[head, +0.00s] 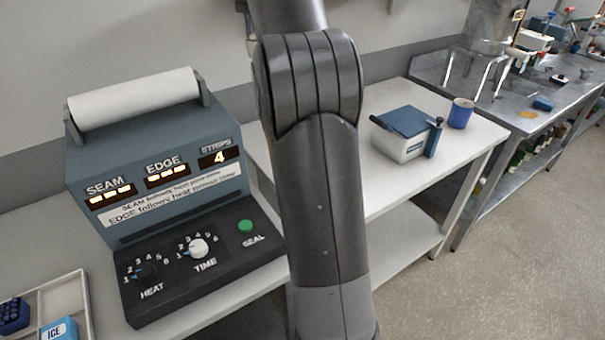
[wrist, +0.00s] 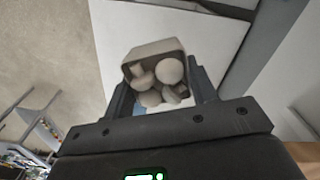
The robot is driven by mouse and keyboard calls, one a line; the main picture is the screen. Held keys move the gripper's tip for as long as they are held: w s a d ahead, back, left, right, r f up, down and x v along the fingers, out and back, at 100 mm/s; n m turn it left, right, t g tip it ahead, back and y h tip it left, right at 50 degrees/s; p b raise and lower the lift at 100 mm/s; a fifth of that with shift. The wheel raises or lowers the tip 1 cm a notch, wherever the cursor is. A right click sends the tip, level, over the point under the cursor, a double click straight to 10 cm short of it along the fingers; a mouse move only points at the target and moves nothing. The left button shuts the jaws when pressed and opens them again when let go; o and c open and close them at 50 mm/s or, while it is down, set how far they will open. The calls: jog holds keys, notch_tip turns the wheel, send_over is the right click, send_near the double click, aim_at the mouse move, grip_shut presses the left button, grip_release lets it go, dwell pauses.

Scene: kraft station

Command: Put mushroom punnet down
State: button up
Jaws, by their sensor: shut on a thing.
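In the wrist view, the mushroom punnet (wrist: 152,52) is a grey-beige tub with several pale mushrooms (wrist: 170,70) in it. It sits between the two fingers of my gripper (wrist: 163,92), which is shut on it. A white surface (wrist: 112,30) lies beyond the punnet. I cannot tell whether the punnet touches that surface. In the head view my arm fills the middle, and neither the gripper nor the punnet shows.
A sealing machine (head: 165,170) with dials stands on the white bench (head: 478,133), left of my arm. A tray (head: 75,290) is at lower left. A white box with a blue lid (head: 400,145) and a blue mug (head: 460,113) stand to the right. A steel table (head: 510,95) is beyond.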

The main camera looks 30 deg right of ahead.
jog(key=s+d+m, duration=0.4)
jog(key=s+d, duration=0.7)
jog(key=d, duration=0.5)
notch_tip(320, 180, down, 26)
jog(key=w+a+f, duration=0.2)
jog(key=w, duration=0.1)
jog(key=w+a+f, duration=0.2)
jog(key=w, duration=0.1)
jog(key=w+a+f, duration=0.2)
jog(key=w+f, duration=0.1)
jog(key=shift+w+a+f, duration=0.1)
jog(key=shift+w+a, duration=0.15)
jog(key=shift+a, duration=0.1)
jog(key=shift+f, duration=2.05)
jog(key=shift+f, duration=0.2)
jog(key=o, duration=1)
jog(key=shift+c, duration=0.2)
jog(key=shift+r, duration=0.1)
